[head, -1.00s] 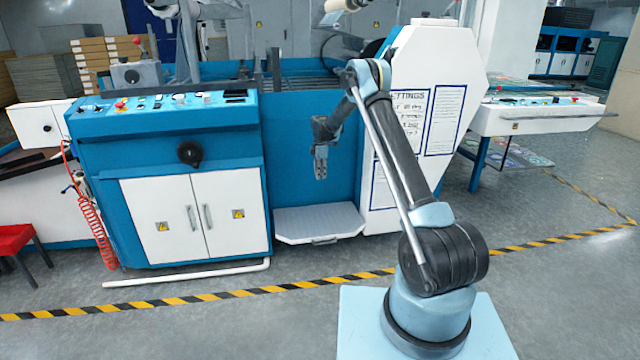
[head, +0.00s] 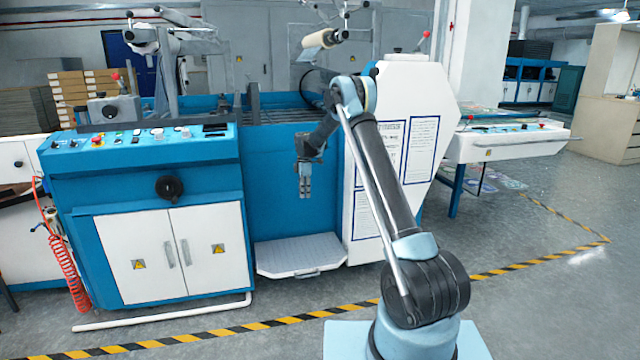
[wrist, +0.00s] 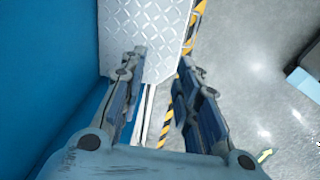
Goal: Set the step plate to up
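The step plate (head: 300,256) is a pale grey tread-patterned plate low on the front of the blue machine, just above the floor. It lies about level, sticking out, with a small handle (head: 308,274) at its front edge. In the wrist view the plate (wrist: 145,35) shows its diamond pattern at the top, beyond the fingertips. My gripper (head: 305,193) points down in front of the blue panel, above the plate and apart from it. In the wrist view my gripper (wrist: 164,58) has its two fingers spread with nothing between them.
The white side housing (head: 385,150) with printed sheets stands right of the plate. The blue control cabinet (head: 150,210) with white doors stands left. A white pipe (head: 160,313) runs along the floor before the cabinet. Striped floor tape (head: 270,321) crosses the open floor in front.

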